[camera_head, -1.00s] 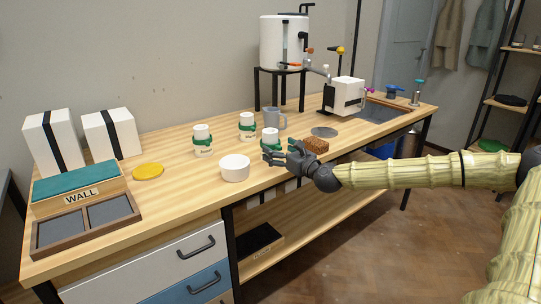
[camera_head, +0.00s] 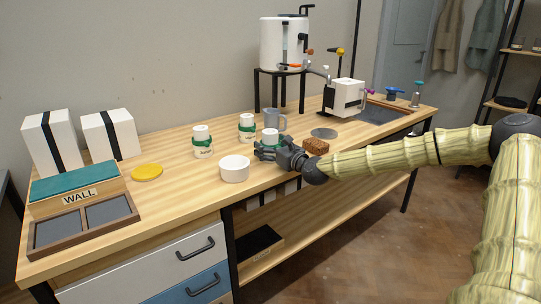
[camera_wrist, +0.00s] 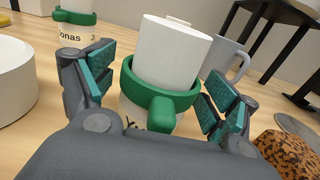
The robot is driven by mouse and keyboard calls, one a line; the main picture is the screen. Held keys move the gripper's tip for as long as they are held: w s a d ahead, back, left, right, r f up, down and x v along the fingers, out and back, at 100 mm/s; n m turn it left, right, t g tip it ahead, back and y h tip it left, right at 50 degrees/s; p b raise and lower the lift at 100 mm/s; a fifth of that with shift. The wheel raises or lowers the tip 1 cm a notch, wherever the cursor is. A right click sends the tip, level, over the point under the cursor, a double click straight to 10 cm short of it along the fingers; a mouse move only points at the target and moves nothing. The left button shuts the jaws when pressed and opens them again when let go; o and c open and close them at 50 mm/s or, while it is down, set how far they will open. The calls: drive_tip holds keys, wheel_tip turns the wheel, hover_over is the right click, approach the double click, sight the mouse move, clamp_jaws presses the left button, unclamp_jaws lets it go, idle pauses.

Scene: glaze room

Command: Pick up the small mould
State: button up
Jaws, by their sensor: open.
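Three white cylinders with green bands, which look like moulds, stand upright on the wooden bench. The nearest one (camera_head: 270,135) stands at the bench's middle, partly hidden by my gripper (camera_head: 263,150). In the wrist view this mould (camera_wrist: 172,55) has a green band with a stubby green tab facing me and a partly hidden name below. My open gripper (camera_wrist: 160,88) has teal-padded fingers on its left and right, apart from its sides. A second mould, labelled "Jonas" (camera_wrist: 75,35), stands behind left. The others show in the head view, left (camera_head: 202,142) and behind (camera_head: 247,127).
A white bowl (camera_head: 235,169) stands close left of my gripper. A brown speckled block (camera_head: 316,147) lies close right, and a grey mug (camera_head: 276,120) stands behind.

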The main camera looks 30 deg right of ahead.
drive_tip(key=c, duration=1.2)
drive_tip(key=shift+r, duration=0.1)
drive_tip(key=shift+r, duration=0.45)
wheel_tip(320, 180, up, 3)
drive_tip(key=shift+f+p, duration=0.1)
drive_tip(key=shift+p, duration=0.3)
drive_tip(key=s, duration=0.2)
drive_tip(key=s+p, duration=0.1)
drive_tip(key=s, duration=0.1)
drive_tip(key=s+p, duration=0.1)
drive_tip(key=s, duration=0.1)
drive_tip(key=shift+d+r, duration=0.1)
drive_tip(key=shift+r, duration=0.25)
drive_tip(key=shift+s+p, duration=0.45)
drive_tip(key=shift+s, duration=0.45)
drive_tip(key=p, duration=0.6)
approach(275, 138)
drive_tip(key=shift+s+a+r, duration=0.15)
drive_tip(key=shift+s+r, duration=0.2)
drive_tip(key=shift+s, duration=0.45)
drive_tip(key=shift+s+a+r, duration=0.2)
drive_tip(key=shift+s+r, duration=0.1)
drive_tip(key=shift+s, duration=0.45)
